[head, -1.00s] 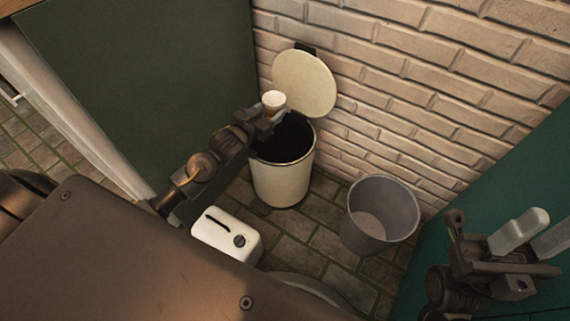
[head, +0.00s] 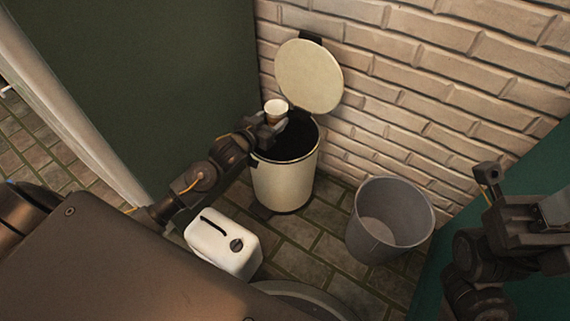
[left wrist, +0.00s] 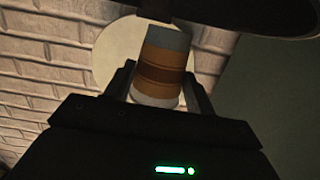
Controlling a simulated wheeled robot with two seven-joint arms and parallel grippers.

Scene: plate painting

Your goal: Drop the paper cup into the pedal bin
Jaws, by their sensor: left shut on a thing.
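The paper cup (head: 275,107), white at the rim with a brown band, is held upright in my left gripper (head: 277,122). In the left wrist view the cup (left wrist: 162,68) stands between the two fingers, which are shut on it. The pedal bin (head: 284,185) is cream with a dark inside, and its round lid (head: 309,77) stands open against the wall. The cup and gripper are above the left part of the bin's mouth.
An open grey bucket (head: 391,222) stands on the floor right of the bin. A white canister (head: 223,244) with a dark cap stands in front of the bin. A dark green panel (head: 150,90) is at left, and a brick wall (head: 440,90) is behind.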

